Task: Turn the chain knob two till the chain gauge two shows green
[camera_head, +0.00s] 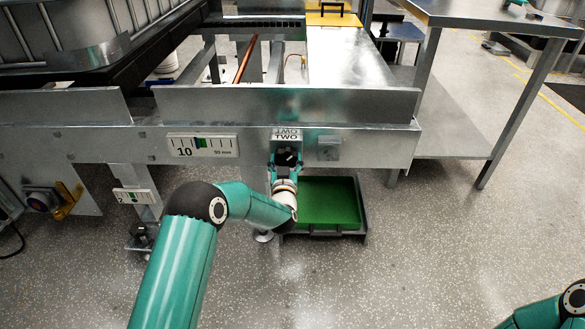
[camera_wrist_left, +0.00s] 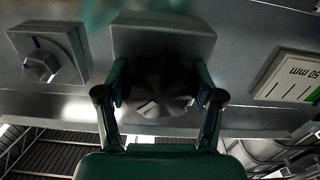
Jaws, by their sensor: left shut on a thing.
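The chain knob two (camera_head: 288,155) is a dark knob on the steel beam, under a plate marked TWO (camera_head: 286,135). My left gripper (camera_head: 286,162) reaches up to it from below and is shut on it. In the left wrist view the dark, ribbed knob (camera_wrist_left: 160,82) sits between the two fingers (camera_wrist_left: 160,100). The gauge (camera_head: 202,146) left of the knob is a white scale with 10 and 50 mm marks and a green band. A dark mark shows beside the green; I cannot read it exactly. Part of this gauge shows in the left wrist view (camera_wrist_left: 300,76). My right gripper is out of view.
A grey square fitting (camera_head: 328,148) is right of the knob. A green tray (camera_head: 328,228) lies on the floor below the beam. A second small gauge (camera_head: 133,196) is lower left. A steel table (camera_head: 500,14) stands at right. The front floor is open.

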